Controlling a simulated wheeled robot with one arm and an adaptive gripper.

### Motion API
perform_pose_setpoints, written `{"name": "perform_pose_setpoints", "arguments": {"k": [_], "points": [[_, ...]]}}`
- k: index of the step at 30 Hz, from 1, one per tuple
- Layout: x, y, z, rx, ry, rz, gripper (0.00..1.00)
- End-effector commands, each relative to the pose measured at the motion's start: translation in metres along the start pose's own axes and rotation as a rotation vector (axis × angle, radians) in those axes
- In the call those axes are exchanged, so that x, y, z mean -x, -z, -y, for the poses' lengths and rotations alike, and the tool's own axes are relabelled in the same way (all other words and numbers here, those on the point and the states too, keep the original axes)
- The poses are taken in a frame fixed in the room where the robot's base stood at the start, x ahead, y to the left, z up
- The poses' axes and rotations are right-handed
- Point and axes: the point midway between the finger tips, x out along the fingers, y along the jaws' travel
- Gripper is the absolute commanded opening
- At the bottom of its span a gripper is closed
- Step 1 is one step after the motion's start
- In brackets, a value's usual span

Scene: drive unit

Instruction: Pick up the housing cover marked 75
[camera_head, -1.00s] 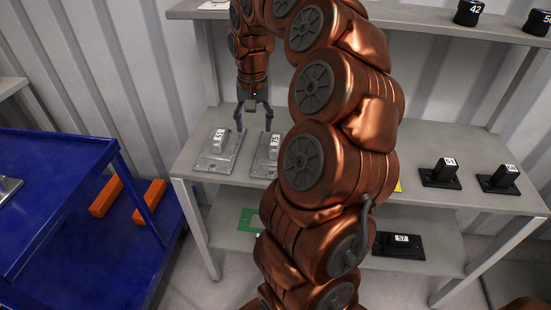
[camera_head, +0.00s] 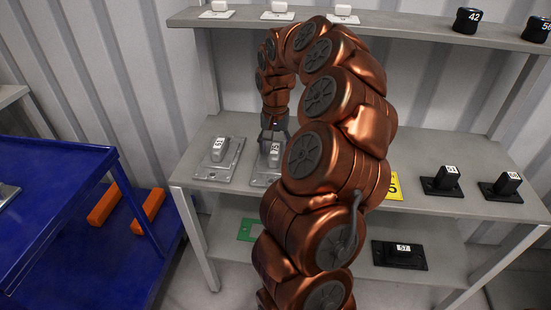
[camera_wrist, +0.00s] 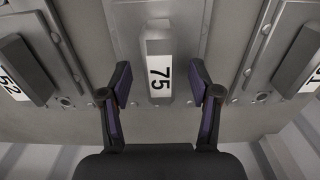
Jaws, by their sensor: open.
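The housing cover marked 75 (camera_wrist: 158,70) is a grey metal part with a raised block. Its white label shows in the middle of the wrist view. In the head view the cover (camera_head: 264,180) lies on the middle shelf, partly hidden by my gripper and arm. My gripper (camera_wrist: 160,84) is open, with one finger on each side of the raised block and gaps visible between. In the head view my gripper (camera_head: 273,137) is low at this cover.
A similar grey cover (camera_head: 218,160) lies to the left on the same shelf (camera_head: 330,197). Black parts (camera_head: 441,182) stand at the right, and another (camera_head: 400,255) is on the lower shelf. The upper shelf (camera_head: 390,20) runs behind my arm. A blue cart (camera_head: 60,220) stands at the left.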

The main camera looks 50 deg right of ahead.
Motion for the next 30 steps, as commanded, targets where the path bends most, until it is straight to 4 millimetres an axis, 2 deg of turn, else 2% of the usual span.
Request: {"name": "perform_pose_setpoints", "arguments": {"k": [4, 12, 30], "points": [[-0.019, -0.001, 0.0, 0.002, -0.001, 0.003, 0.62], [-0.022, 0.0, 0.0, 0.001, 0.0, 0.0, 0.61], [-0.022, 0.0, 0.0, 0.001, 0.0, 0.0, 0.0]]}}
